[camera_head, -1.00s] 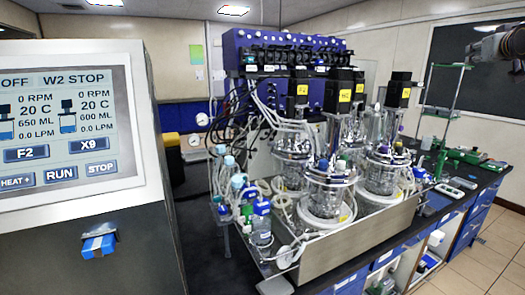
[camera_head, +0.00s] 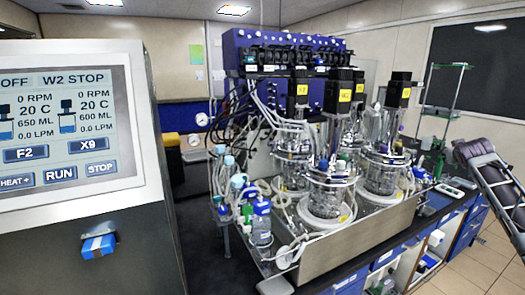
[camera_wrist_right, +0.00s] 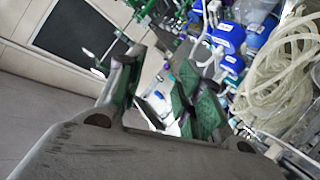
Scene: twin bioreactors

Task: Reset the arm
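My right arm (camera_head: 492,178) comes in at the right edge of the head view, beside the bench end, with dark grey links. Which part of it is the gripper is hard to tell there. In the right wrist view, my right gripper (camera_wrist_right: 160,82) has its two fingers with green pads apart. Nothing is held between them. Blue-capped bottles (camera_wrist_right: 228,38) and clear coiled tubing (camera_wrist_right: 275,75) lie beyond the fingers at the right of that view. My left gripper is in neither current view.
Twin bioreactors with glass vessels (camera_head: 328,190) stand in a metal tray (camera_head: 350,245) on the black bench. A blue control unit (camera_head: 232,50) is behind them. A touchscreen panel (camera_head: 75,125) fills the left. A green stand (camera_head: 440,120) is near my right arm. Tiled floor (camera_head: 490,262) is open at the right.

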